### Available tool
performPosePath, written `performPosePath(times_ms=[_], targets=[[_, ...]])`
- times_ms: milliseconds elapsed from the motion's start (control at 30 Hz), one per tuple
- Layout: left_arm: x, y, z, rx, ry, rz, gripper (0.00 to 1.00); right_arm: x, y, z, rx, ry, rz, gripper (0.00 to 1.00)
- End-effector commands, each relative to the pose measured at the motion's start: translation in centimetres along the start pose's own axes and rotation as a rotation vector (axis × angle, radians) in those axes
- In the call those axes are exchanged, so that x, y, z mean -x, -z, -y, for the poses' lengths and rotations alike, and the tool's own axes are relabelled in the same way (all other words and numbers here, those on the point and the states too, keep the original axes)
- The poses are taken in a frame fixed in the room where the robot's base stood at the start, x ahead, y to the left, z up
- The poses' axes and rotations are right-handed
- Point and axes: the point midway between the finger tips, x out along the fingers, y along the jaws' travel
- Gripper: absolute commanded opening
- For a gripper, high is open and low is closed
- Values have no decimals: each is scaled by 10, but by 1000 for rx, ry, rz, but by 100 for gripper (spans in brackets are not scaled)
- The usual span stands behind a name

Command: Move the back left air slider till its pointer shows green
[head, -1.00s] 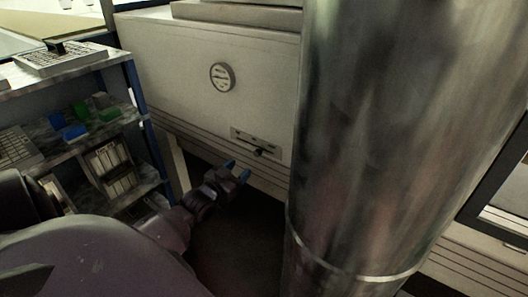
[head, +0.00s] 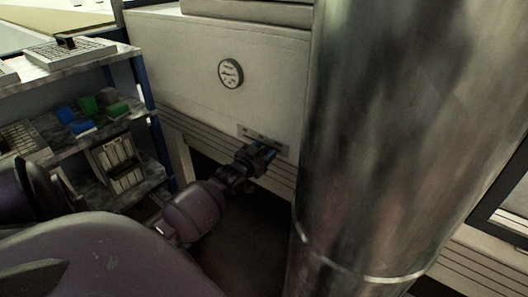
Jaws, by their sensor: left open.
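The air slider's plate (head: 247,131) is a small grey strip low on the pale cabinet panel. Its knob is hidden behind my left gripper (head: 266,154). My right gripper is not in view.
A wide metal pipe (head: 400,130) stands close to the right of the slider. A shelf (head: 75,146) on the left holds blue and green blocks (head: 88,105), trays and a rack (head: 118,161). The cabinet front (head: 180,65) is otherwise clear.

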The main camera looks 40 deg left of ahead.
Motion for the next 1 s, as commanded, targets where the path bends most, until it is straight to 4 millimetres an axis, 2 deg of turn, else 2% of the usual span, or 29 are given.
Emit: performPosePath(times_ms=[133,167,400,500,767,1000], targets=[[0,0,0,0,0,0,52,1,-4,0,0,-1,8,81],[0,0,0,0,0,0,49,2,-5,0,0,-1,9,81],[0,0,0,0,0,0,12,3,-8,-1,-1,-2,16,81],[0,0,0,0,0,0,0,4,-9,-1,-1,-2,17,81],[0,-1,5,-1,0,1,0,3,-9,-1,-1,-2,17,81],[0,-6,31,-3,1,1,0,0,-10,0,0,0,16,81]])
